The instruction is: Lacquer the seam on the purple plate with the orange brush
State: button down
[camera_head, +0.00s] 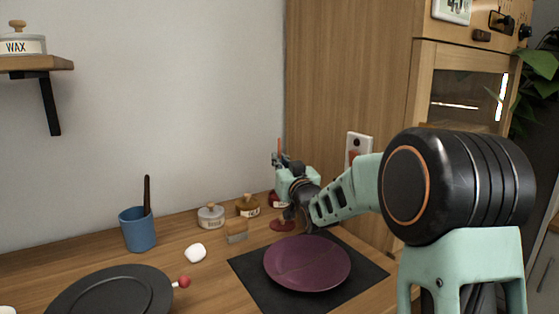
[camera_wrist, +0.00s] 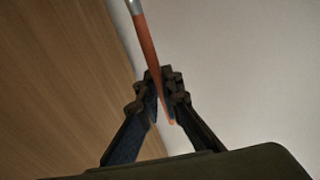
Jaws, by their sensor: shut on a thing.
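The purple plate (camera_head: 307,263) lies flat on a dark mat (camera_head: 252,275) at the table's front right. I cannot make out a seam on it. My gripper (camera_head: 283,160) is raised behind and above the plate, apart from it. It is shut on the orange brush (camera_head: 280,146), whose handle sticks up from the jaws. In the wrist view my gripper (camera_wrist: 164,85) pinches the orange handle of the brush (camera_wrist: 149,45); a silver band shows at the top edge, and the bristles are out of view.
Behind the plate are a red dish (camera_head: 283,225), a partly hidden red jar (camera_head: 278,199), an amber jar (camera_head: 247,206), a grey jar (camera_head: 211,216) and a sponge-like block (camera_head: 236,232). A blue cup (camera_head: 138,231) and dark plate (camera_head: 115,292) stand left. A wooden cabinet (camera_head: 345,90) rises behind.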

aim_at(280, 141)
jog(key=shift+f+b, duration=0.6)
jog(key=shift+f, duration=0.05)
dwell(1.1)
jog(key=shift+r, duration=0.15)
jog(key=shift+r+p, duration=1.6)
jog(key=shift+r, duration=1.9)
jog(key=shift+f, duration=0.1)
